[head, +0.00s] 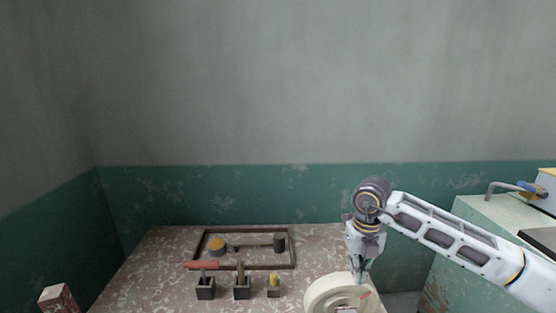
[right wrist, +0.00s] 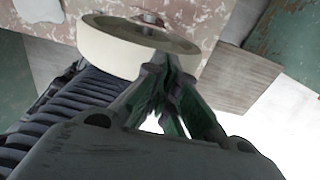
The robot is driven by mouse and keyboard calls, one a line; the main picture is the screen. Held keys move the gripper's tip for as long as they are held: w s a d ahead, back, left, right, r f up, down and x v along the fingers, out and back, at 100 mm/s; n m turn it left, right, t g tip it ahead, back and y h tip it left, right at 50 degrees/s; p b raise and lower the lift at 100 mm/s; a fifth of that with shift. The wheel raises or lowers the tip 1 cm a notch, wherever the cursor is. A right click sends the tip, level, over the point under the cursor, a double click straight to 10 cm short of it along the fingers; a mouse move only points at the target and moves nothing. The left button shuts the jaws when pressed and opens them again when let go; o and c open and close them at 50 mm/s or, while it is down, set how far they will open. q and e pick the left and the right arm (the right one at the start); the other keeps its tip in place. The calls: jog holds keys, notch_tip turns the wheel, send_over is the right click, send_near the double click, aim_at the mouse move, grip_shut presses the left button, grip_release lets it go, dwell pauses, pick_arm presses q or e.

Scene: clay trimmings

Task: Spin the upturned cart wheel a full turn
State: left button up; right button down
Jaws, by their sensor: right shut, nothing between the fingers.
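The upturned cart wheel is a cream disc (head: 318,293) at the front right of the speckled table, cut off by the lower edge of the head view. In the right wrist view the wheel (right wrist: 105,48) shows its pale outer side and a darker hub on top. My right gripper (head: 360,280) points down at the wheel's far right rim. In the right wrist view the gripper (right wrist: 168,62) is shut and empty, its tips at the wheel's rim; I cannot tell whether they touch it. My left gripper is not in view.
A dark-framed tray (head: 293,262) with several small items lies at the table's back. Small dark holders (head: 205,292) stand in front of it, below a red bar (head: 201,265). A pale green cabinet (head: 480,222) stands right. A brick-like block (head: 57,297) is at lower left.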

jog(key=shift+d+r+p, duration=0.2)
jog(key=shift+r+p, duration=0.1)
jog(key=shift+r, duration=0.25)
jog(key=shift+d+r+p, duration=0.3)
jog(key=shift+r+p, duration=0.1)
jog(key=shift+r, duration=0.5)
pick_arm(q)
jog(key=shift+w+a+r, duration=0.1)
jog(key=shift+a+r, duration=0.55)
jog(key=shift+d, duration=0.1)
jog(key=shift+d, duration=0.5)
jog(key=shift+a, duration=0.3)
pick_arm(e)
jog(key=shift+a, duration=0.15)
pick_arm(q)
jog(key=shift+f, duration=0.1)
pick_arm(e)
jog(key=shift+s+a, duration=0.1)
jog(key=shift+a, duration=3.05)
